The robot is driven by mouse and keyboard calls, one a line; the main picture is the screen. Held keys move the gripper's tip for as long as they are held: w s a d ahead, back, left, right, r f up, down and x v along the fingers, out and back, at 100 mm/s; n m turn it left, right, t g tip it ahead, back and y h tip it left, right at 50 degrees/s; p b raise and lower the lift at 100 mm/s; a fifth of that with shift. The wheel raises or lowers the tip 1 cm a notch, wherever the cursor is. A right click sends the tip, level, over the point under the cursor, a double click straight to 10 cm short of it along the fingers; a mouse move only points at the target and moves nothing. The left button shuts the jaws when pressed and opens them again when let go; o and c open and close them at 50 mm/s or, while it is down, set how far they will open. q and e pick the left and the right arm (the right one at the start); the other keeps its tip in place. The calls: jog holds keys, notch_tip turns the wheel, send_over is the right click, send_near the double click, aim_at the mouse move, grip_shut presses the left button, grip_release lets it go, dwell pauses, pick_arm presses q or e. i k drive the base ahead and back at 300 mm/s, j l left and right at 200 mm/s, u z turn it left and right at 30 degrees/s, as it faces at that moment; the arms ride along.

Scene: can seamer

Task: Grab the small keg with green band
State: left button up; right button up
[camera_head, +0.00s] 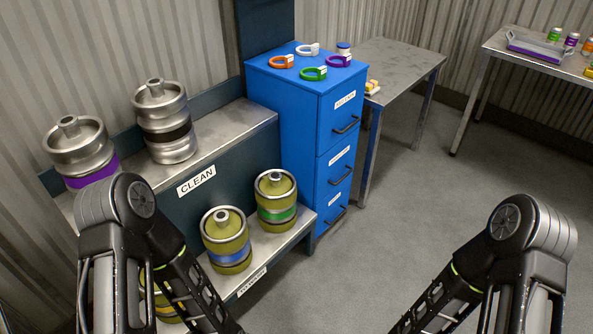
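The small keg with the green band (276,198) stands upright on the lower shelf (293,235), near its right end and beside the blue cabinet. Its body is olive-yellow with a metal top. A similar keg with a blue band (226,243) stands to its left and nearer to me. My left arm comes up at the lower left and my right arm at the lower right. Both arms run out of the bottom of the picture, so neither gripper shows. Neither arm touches the green-banded keg in this view.
Silver kegs with purple (78,152) and black bands (165,121) stand on the upper shelf (240,122) marked CLEAN. A yellow-banded keg is partly behind my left arm. The blue cabinet (300,130) borders the shelves. Grey floor (400,190) is clear to the right.

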aim_at(275, 189)
jog(key=i+l, duration=0.15)
jog(key=i, duration=0.3)
jog(key=i+l, duration=0.2)
jog(key=i, duration=0.25)
jog(key=i+l, duration=0.15)
jog(key=i, duration=0.35)
jog(key=i+l, duration=0.2)
jog(key=i, duration=0.25)
